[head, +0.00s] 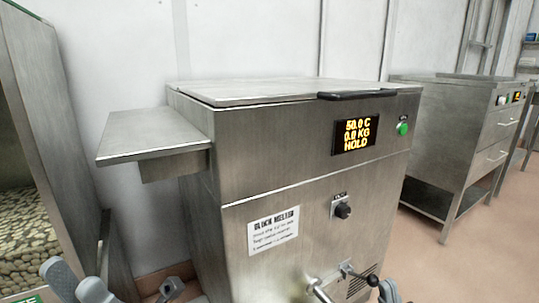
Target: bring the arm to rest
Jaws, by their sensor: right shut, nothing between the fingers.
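The block melter (300,180) is a steel cabinet in the middle of the head view, with its flat lid (260,90) down. Its display (354,136) reads 50.0 C, 0.0 KG, HOLD. My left gripper (76,278) shows at the bottom left edge, its two grey fingers apart with nothing seen between them. My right gripper (389,291) shows only its tip at the bottom edge, shut and empty, in front of the melter's lower right. The rest of both arms is out of view.
A steel side shelf (150,135) juts out left of the melter. A tap lever (360,274) sticks out low on its front. A bin of pale pellets (22,240) stands at the left. Another steel cabinet (455,130) stands at the right, with clear floor (490,250) before it.

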